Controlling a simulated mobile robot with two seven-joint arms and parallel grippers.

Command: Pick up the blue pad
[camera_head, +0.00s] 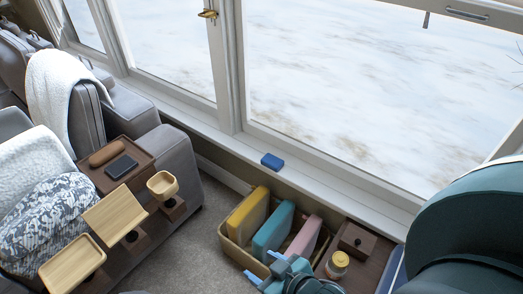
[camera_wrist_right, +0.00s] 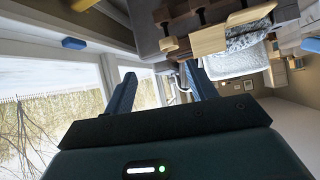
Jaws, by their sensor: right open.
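The blue pad (camera_head: 272,161) is a small, dark blue block lying on the white window sill (camera_head: 308,180), below the large window. It also shows in the right wrist view (camera_wrist_right: 74,43), at the upper left, outside the space between the fingers. My right gripper (camera_head: 266,268) is at the bottom of the head view, low and in front of the pad, well apart from it. Its light blue fingers are spread with nothing between them; they also show apart in the wrist view (camera_wrist_right: 160,70). My left gripper is not in view.
A wicker basket (camera_head: 236,253) with yellow, teal and pink upright items stands below the sill, close to my right gripper. A brown surface (camera_head: 355,272) beside it holds a jar (camera_head: 337,264) and a wooden box (camera_head: 357,239). Sofas and wooden trays are at left. The sill around the pad is clear.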

